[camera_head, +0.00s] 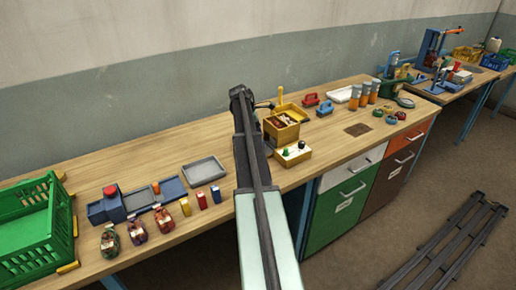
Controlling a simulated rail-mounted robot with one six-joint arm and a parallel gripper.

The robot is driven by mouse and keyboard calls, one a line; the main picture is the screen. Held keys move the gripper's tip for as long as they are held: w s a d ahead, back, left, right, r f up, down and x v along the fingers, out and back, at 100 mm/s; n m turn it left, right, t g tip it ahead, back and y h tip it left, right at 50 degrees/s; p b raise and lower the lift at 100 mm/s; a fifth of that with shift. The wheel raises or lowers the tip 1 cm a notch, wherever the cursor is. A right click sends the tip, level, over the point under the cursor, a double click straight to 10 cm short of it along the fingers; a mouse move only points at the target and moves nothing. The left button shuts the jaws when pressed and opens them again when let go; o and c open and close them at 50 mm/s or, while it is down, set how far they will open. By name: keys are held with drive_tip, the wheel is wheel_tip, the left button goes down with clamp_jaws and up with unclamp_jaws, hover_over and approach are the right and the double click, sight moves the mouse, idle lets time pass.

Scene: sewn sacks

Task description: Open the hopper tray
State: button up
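A yellow box-like unit (285,133) stands on the wooden bench just right of my arm. Its open top holds small reddish-brown things. A yellow tray-like part (293,109) with an upright piece sits behind it. In front is a yellow control base (293,155) with a green and a black knob. I cannot tell for sure which part is the hopper tray. My arm reaches up from the bottom centre. Its dark end with my gripper (241,94) is left of the yellow unit and appears apart from it. The fingers are too small and overlapped to read.
A green crate (66,237) stands at the far left. Blue-grey trays (138,198), a grey tray (204,171) and small sacks (137,229) lie left of my arm. Drawers (349,190) are below; a dark rack (450,245) lies on the floor.

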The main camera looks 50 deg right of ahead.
drive_tip(key=b+x, duration=0.7)
drive_tip(key=x, duration=0.1)
drive_tip(key=shift+f, duration=0.45)
drive_tip(key=shift+r, duration=0.15)
drive_tip(key=shift+c, duration=0.3)
clamp_jaws()
